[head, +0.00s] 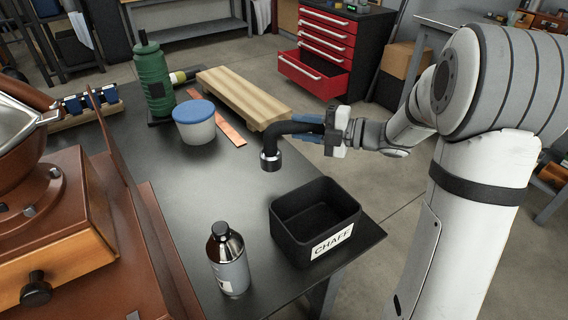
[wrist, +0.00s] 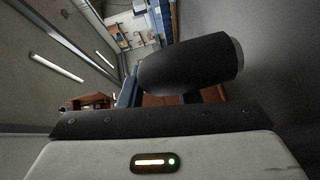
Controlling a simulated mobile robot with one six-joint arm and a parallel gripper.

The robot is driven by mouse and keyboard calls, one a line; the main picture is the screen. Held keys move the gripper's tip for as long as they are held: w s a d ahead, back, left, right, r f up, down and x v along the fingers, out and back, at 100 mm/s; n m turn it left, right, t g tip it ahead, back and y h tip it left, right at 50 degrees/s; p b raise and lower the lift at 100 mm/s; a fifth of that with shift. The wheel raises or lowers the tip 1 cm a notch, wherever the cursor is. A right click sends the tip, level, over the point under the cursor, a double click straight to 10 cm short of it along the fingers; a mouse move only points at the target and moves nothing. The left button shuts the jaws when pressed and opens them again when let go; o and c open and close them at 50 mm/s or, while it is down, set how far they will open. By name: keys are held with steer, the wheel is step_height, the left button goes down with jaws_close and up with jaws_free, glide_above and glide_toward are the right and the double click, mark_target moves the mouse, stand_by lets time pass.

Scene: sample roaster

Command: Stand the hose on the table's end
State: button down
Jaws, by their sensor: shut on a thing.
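The hose (head: 280,131) is a short black bent tube with a metal collar at its lower end. My gripper (head: 316,138) is shut on its right part and holds it in the air, with the collar pointing down. The hose appears above the table (head: 180,215), behind the black CHAFF bin. In the wrist view the hose (wrist: 185,65) is a dark cylinder lying across the picture close to the gripper, and its far part is hidden. The table's near end is at the lower right, where the bin stands.
Behind are a blue-lidded tub (head: 195,125), a copper strip (head: 215,118), a wooden block (head: 240,96) and a green bottle (head: 153,82). The brown roaster (head: 70,215) fills the left.

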step_height(320, 180, down, 7)
steer(key=b, duration=0.1)
steer(key=shift+a+b, duration=0.3)
steer(key=shift+b, duration=0.1)
steer(key=shift+s+f, duration=0.1)
steer(key=shift+f, duration=0.15)
steer(key=c, duration=1.1)
jaws_free()
steer(key=shift+o, duration=0.2)
steer(key=p+v, duration=0.2)
steer(key=v, duration=1)
